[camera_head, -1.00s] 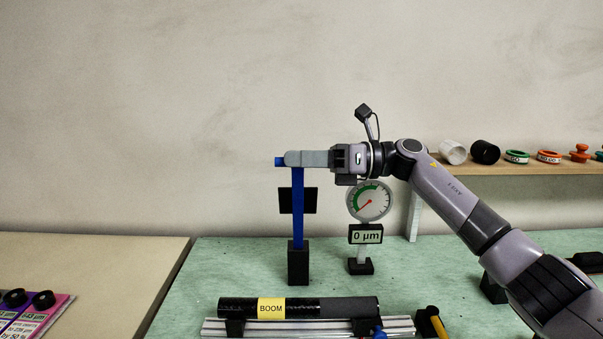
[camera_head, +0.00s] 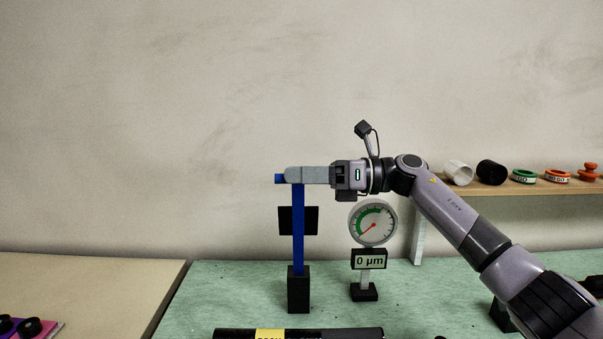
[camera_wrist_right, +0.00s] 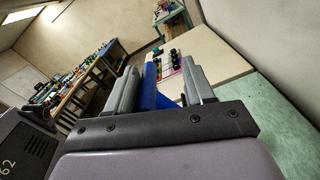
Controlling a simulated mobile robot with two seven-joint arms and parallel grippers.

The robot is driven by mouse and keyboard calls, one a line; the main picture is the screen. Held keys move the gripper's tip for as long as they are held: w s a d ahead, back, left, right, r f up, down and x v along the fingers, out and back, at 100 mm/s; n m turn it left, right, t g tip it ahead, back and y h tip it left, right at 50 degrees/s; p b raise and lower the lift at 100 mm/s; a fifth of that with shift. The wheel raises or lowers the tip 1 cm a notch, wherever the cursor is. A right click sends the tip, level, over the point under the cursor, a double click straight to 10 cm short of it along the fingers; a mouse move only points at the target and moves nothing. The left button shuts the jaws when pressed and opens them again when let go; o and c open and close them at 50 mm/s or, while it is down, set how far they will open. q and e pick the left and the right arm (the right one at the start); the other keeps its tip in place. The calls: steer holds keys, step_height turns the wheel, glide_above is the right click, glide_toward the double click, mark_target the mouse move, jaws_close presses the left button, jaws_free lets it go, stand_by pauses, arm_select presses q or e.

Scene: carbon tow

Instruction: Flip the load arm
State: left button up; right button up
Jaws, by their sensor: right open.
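A blue upright arm (camera_head: 298,235), which looks like the load arm, stands on a black block (camera_head: 298,290) on the green bench. A black plate (camera_head: 290,220) sits partway up it. My right gripper (camera_head: 291,174) reaches in level from the right at the arm's top, and a short blue end (camera_head: 279,179) shows just left of the fingertips. In the right wrist view the blue part (camera_wrist_right: 148,88) lies between the two grey fingers, which stand apart. Whether a finger touches it I cannot tell. My left gripper is not in view.
A dial gauge (camera_head: 373,223) with a "0 µm" display (camera_head: 369,260) stands close below my right wrist. A dark tube (camera_head: 340,334) lies at the front. A wooden shelf (camera_head: 470,189) with caps and rings is at the right. The space left of the blue arm is clear.

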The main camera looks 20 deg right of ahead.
steer(key=shift+f, duration=0.2)
steer(key=shift+d, duration=0.1)
steer(key=b+v, duration=0.1)
steer(key=v, duration=0.6)
steer(key=shift+r+b, duration=0.25)
steer(key=shift+b, duration=0.15)
steer(key=shift+s, duration=0.1)
